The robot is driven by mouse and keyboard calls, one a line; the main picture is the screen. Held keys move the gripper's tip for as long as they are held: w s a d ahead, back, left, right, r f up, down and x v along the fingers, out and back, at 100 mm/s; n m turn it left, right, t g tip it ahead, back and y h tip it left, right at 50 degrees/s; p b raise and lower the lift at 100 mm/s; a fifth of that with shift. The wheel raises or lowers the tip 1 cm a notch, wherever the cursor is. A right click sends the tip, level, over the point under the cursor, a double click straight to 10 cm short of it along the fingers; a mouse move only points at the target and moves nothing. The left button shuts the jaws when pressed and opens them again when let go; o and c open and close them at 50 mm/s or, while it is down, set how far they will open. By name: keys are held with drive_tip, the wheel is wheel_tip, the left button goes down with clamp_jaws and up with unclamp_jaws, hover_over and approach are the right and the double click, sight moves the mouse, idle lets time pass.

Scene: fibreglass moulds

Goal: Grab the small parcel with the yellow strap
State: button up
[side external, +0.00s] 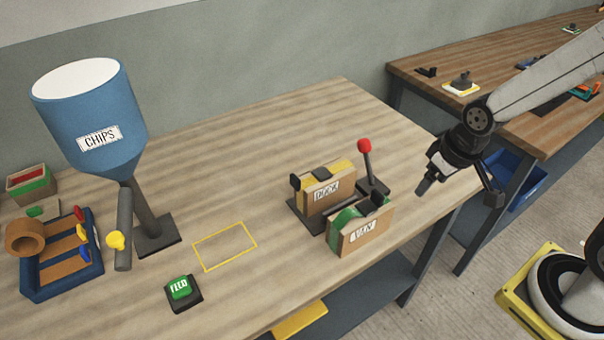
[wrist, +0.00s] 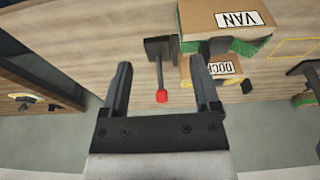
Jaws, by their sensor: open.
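The small parcel with the yellow strap (side external: 322,194) is a brown box labelled DOCK, standing in a black holder on the table. It also shows in the wrist view (wrist: 229,69), upside down and partly behind my right-hand finger. Beside it, nearer the side camera, is a similar brown parcel with a green strap, labelled VAN (side external: 362,234). My gripper (side external: 459,192) is open and empty, in the air to the right of both parcels by the table's right end. In the wrist view its two fingers (wrist: 160,75) are wide apart.
A blue CHIPS hopper (side external: 92,110), a green button (side external: 180,288) and a yellow outlined rectangle (side external: 225,246) are left. The table's middle is clear.

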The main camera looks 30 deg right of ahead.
idle(0.4)
drive_tip(key=shift+o, duration=1.4)
drive_tip(key=shift+r, duration=0.2)
